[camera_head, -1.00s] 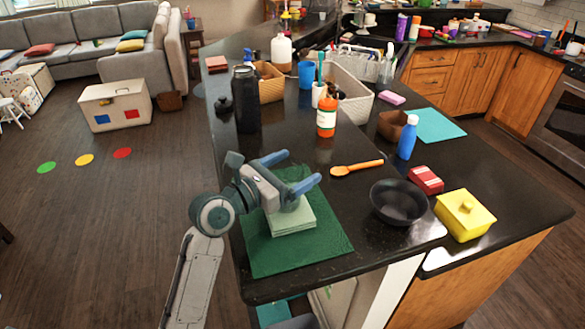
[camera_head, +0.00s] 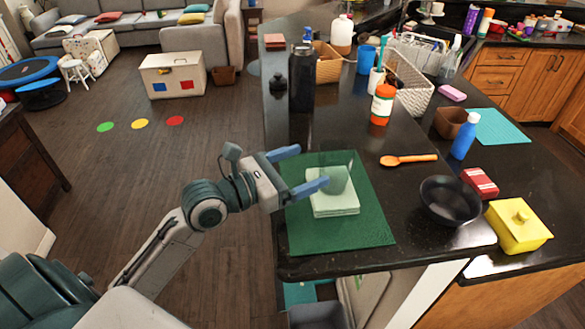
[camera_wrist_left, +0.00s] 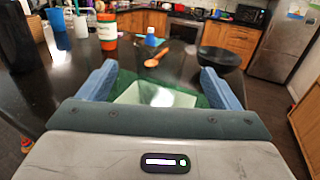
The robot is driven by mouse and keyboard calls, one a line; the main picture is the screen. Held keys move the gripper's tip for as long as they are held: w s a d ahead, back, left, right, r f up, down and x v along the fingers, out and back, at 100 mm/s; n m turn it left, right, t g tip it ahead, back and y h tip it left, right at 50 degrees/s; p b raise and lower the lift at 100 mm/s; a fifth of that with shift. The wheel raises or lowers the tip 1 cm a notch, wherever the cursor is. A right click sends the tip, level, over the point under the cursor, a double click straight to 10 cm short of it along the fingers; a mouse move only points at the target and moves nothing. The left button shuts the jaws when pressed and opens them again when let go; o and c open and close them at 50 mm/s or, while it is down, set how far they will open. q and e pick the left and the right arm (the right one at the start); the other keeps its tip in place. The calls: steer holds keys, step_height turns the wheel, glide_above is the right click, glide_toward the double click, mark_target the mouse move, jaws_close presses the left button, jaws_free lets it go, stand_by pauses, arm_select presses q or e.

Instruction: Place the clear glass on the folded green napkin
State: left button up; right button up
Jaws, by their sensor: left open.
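The clear glass (camera_head: 336,180) shows faintly over the folded pale green napkin (camera_head: 335,207), just beyond my left gripper's fingers; it seems to stand on the napkin, but its see-through outline makes its tilt hard to tell. The napkin lies on a dark green mat (camera_head: 300,236) at the counter's near left corner. My left gripper (camera_head: 312,167) is open, its blue fingers pointing toward the glass from the left. In the left wrist view, the open fingers (camera_wrist_left: 158,84) flank the napkin (camera_wrist_left: 145,96), with a bright glint over it. My right gripper is not in view.
An orange spoon (camera_head: 408,160), black bowl (camera_head: 450,203) and yellow lidded box (camera_head: 518,227) lie right of the mat. A dark bottle (camera_head: 302,80) and orange-white jar (camera_head: 382,104) stand behind it. The dark counter (camera_head: 335,130) is bare between the mat and these.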

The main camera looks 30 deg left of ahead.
arm_select(q)
steer(key=shift+p+v, duration=0.35)
steer(key=shift+v, duration=0.65)
